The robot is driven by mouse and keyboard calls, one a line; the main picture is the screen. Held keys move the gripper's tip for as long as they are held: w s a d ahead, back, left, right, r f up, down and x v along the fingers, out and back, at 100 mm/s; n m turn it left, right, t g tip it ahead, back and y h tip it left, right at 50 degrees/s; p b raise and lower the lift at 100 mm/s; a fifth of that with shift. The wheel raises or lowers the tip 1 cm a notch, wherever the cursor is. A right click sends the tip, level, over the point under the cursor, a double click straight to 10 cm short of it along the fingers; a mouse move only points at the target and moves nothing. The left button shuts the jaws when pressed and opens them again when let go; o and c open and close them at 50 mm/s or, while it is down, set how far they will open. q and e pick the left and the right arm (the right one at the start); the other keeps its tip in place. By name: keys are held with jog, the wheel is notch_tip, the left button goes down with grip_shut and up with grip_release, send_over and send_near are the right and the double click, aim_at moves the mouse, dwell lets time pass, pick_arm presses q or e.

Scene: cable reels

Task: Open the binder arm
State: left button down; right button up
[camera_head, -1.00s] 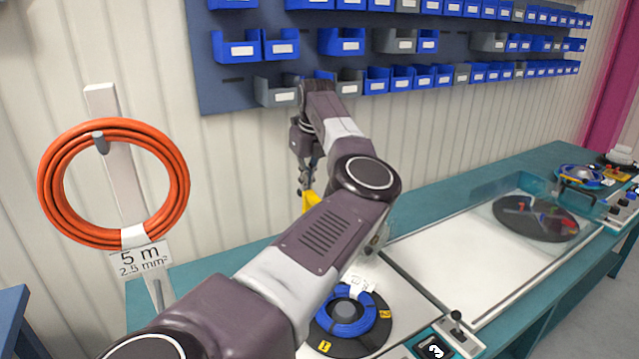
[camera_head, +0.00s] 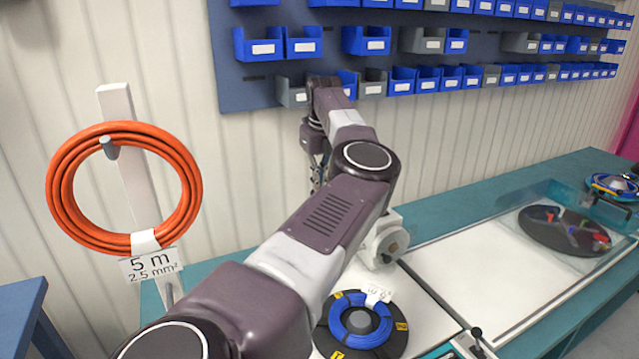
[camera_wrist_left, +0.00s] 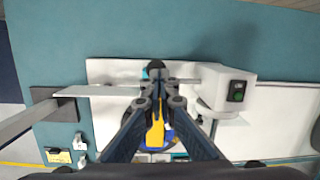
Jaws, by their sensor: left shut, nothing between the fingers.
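My left gripper (camera_head: 316,182) hangs at the far end of my arm, beside the wall; its fingers are small in the head view. In the left wrist view the gripper (camera_wrist_left: 157,84) is shut, with nothing held. A yellow part (camera_wrist_left: 155,134), possibly the binder arm, shows below and behind the fingers; I cannot tell whether they touch it. A dark round knob (camera_wrist_left: 154,65) is just past the fingertips. The white machine (camera_wrist_left: 228,88) with a green button is to the right. A blue cable coil (camera_head: 352,322) lies on a dark disc (camera_head: 394,342). My right gripper is not in view.
An orange cable coil (camera_head: 62,195) hangs on a white post at the left. Blue and grey bins (camera_head: 367,40) line the wall panel. A clear-sided box with a dark disc (camera_head: 535,228) is at the right. The white bench surface (camera_head: 500,275) between is bare.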

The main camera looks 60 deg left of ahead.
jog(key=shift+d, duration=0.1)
pick_arm(q)
notch_tip(320, 180, up, 12)
jog(key=d, duration=0.2)
jog(key=shift+s, duration=0.3)
jog(key=shift+d+f, duration=0.1)
jog(key=shift+d, duration=0.05)
